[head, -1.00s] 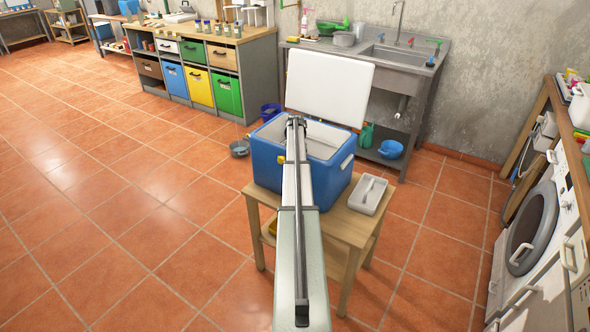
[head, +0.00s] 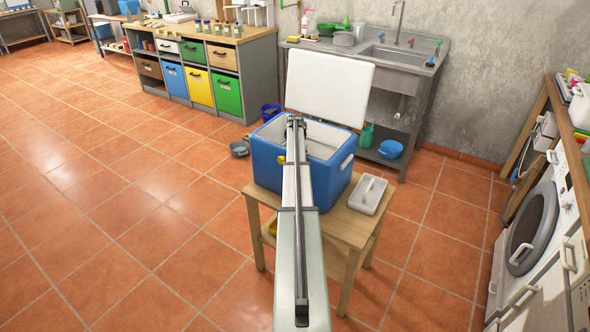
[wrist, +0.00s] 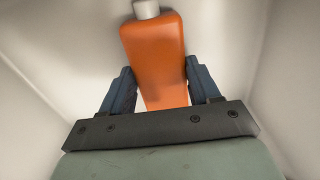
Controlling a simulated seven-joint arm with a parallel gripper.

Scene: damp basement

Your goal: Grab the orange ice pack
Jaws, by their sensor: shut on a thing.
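The orange ice pack (wrist: 155,62) has a pale cap at its far end and shows in the wrist view. My gripper (wrist: 158,80) is shut on it, with one dark blue finger against each side. Pale inner walls surround both. In the head view, my arm reaches over the blue cooler box (head: 328,178), whose white lid (head: 328,88) stands open. The ice pack and my fingertips are hidden there by the arm and the box.
The cooler stands on a small wooden table (head: 345,228), with a white tray (head: 368,194) beside it on the right. A metal sink bench (head: 405,62) is behind. A washing machine (head: 530,230) stands at the right. Open tiled floor lies to the left.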

